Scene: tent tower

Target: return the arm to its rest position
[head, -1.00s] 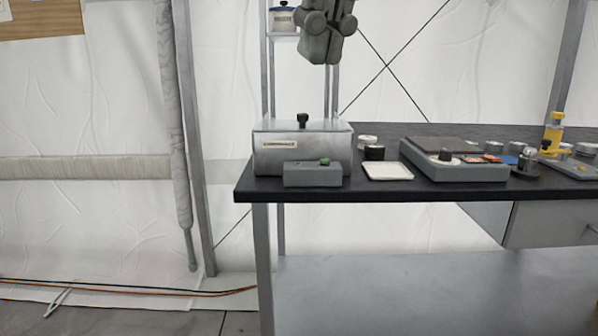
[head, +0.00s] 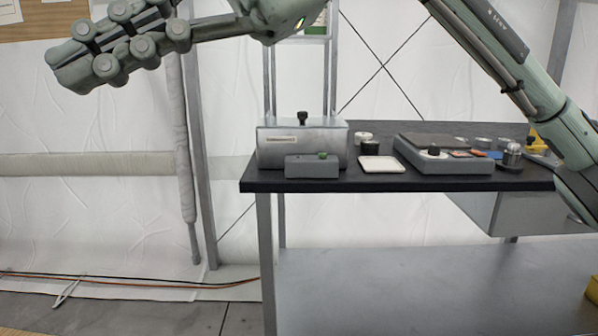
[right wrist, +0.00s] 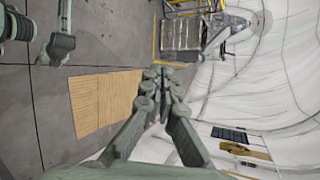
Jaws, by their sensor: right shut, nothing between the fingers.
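My right arm (head: 485,50) comes in from the right side of the head view and bends across the top. My right gripper (head: 70,75) is at the upper left of the head view, in front of the white tent wall and well left of the table. Its fingers are together with nothing between them. The right wrist view also shows the shut fingers (right wrist: 160,75), pointing out over open space. My left gripper is not in the head view.
A black-topped table (head: 300,186) holds a metal box (head: 303,145), a grey button unit (head: 312,168), a white tray (head: 382,165) and a grey device (head: 445,165). A padded post (head: 182,170) stands below and right of the gripper. Cables (head: 130,282) run along the floor.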

